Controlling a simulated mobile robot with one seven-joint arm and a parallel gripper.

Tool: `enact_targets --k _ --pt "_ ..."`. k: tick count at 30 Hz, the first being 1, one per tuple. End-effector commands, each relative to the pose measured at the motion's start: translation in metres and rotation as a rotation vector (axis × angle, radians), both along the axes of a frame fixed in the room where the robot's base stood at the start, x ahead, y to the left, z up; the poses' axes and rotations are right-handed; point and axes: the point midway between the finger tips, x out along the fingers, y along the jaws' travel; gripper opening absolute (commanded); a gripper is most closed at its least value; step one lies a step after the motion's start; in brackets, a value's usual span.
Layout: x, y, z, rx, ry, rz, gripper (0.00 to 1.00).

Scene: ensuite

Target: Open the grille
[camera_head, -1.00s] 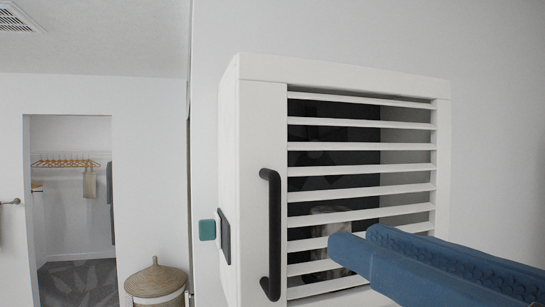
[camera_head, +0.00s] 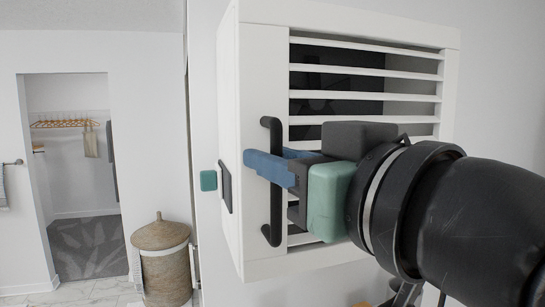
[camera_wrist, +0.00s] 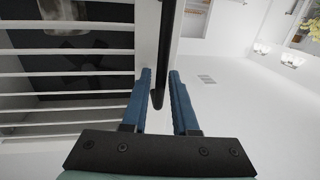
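The grille is a white slatted door (camera_head: 365,58) on a white wall-mounted box, and it looks closed. A black vertical bar handle (camera_head: 272,218) stands along its left side. My gripper (camera_head: 270,167) is at the middle of the handle, and one blue finger crosses in front of the bar. In the wrist view, the two blue fingers (camera_wrist: 161,85) are apart with the handle (camera_wrist: 158,98) between them. A narrow gap shows beside the bar, so the gripper looks open around it. The slats (camera_wrist: 65,74) lie left of the fingers. My wrist hides the lower right of the grille.
A small green block (camera_head: 208,180) and a dark plate (camera_head: 225,187) sit by the box's left side. A lidded wicker basket (camera_head: 163,265) stands on the floor at left. A doorway (camera_head: 80,160) opens beyond. The space left of the box looks free.

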Motion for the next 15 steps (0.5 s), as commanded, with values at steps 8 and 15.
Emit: enact_targets --k 8,15 --pt "0.0010 0.0009 0.0000 0.000 0.000 0.001 0.25" --pt "0.0007 0.0007 0.0000 0.000 0.000 0.001 0.00"
